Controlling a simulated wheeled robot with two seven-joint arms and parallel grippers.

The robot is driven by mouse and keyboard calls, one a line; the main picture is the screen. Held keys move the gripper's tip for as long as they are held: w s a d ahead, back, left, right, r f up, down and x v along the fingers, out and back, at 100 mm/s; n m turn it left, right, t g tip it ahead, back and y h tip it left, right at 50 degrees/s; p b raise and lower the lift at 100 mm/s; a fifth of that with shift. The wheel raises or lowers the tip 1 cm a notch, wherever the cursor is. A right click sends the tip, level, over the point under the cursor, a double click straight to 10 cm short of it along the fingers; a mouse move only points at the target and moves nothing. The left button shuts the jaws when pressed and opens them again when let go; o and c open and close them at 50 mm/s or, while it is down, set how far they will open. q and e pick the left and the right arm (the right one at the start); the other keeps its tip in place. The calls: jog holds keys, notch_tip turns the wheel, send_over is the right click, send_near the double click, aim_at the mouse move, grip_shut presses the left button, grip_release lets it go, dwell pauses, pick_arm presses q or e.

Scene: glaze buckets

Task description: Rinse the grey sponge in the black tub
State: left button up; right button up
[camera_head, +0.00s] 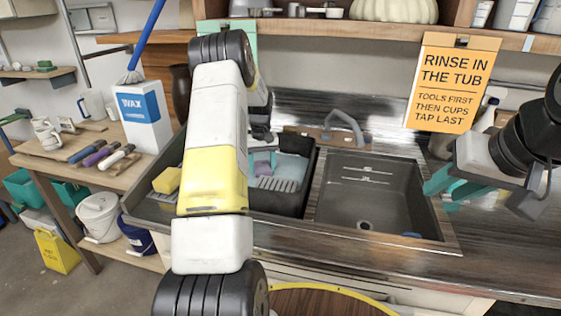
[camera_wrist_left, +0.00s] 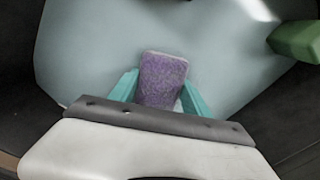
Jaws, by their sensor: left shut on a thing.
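The black tub (camera_head: 309,172) stands left of the sink and holds pale blue-grey water, which fills much of the left wrist view (camera_wrist_left: 90,45). My left gripper (camera_wrist_left: 163,95) is shut on a sponge (camera_wrist_left: 163,72), which looks purple-grey there. The sponge is over or in the water; whether it touches the surface I cannot tell. In the head view, my left arm covers part of the tub, and a small purple-grey patch of the sponge (camera_head: 263,157) shows. My right gripper (camera_head: 447,192) is empty, its teal fingers apart, at the sink's right edge.
A yellow sponge (camera_head: 167,180) lies to the left. A green object (camera_wrist_left: 298,40) shows at the wrist view's upper right. An orange sign (camera_head: 452,82) hangs behind. The front counter is clear.

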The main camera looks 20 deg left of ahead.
pick_arm(q)
jog(key=shift+a, duration=1.35)
jog(key=shift+d, duration=2.2)
jog(key=shift+s+a, duration=0.1)
jog(key=shift+a, duration=2.15)
jog(key=shift+r, duration=4.15)
notch_tip(320, 180, up, 8)
jog(key=shift+f, duration=0.25)
